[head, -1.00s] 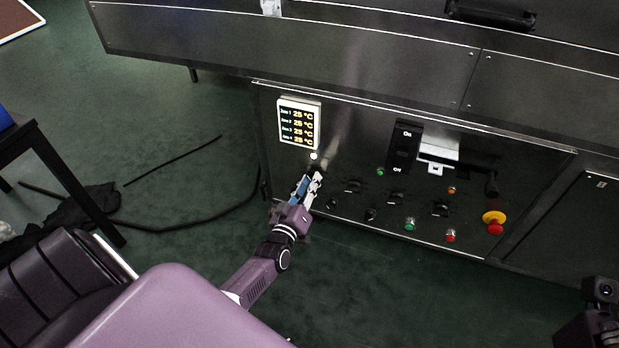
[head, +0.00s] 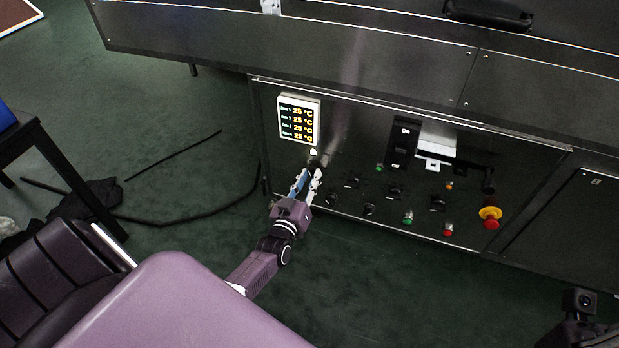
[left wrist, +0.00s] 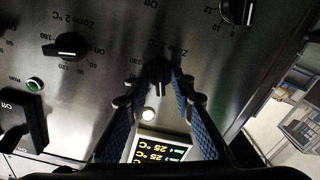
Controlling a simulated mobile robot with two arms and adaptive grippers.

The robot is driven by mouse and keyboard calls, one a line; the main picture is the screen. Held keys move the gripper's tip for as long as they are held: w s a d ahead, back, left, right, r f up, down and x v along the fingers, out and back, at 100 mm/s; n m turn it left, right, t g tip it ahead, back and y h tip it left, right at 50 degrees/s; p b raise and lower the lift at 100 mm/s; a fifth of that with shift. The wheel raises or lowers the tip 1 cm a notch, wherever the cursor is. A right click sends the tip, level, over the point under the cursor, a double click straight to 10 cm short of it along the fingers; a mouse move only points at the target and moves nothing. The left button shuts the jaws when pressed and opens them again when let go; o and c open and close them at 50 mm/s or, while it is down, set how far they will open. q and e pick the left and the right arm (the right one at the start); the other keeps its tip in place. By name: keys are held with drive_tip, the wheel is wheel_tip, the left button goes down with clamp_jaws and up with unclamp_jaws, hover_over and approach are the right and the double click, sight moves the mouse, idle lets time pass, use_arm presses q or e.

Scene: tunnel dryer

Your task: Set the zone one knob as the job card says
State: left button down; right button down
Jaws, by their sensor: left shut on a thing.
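The zone one knob (left wrist: 159,72) is a small dark knob on the steel control panel. In the left wrist view it sits between the fingertips of my left gripper (left wrist: 160,80), which is shut on it. In the head view my left gripper (head: 311,174) reaches the panel just below the lit temperature display (head: 298,120), largely covering the knob. The display shows several zones, each at 25 °C; it also shows in the left wrist view (left wrist: 158,149). No readable job card shows. My right gripper's fingers cannot be made out at the lower right.
The zone two knob (left wrist: 68,47) is beside it, with a green lamp (left wrist: 35,84) close by. Further right are an on/off switch (head: 402,145), green (head: 408,217) and red (head: 448,229) buttons, and an emergency stop (head: 490,216). The floor before the panel is clear.

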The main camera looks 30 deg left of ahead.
use_arm(q)
drive_tip(key=c, duration=2)
unclamp_jaws()
drive_tip(key=shift+s, duration=0.1)
drive_tip(key=v, duration=1.2)
drive_tip(key=shift+f, duration=0.1)
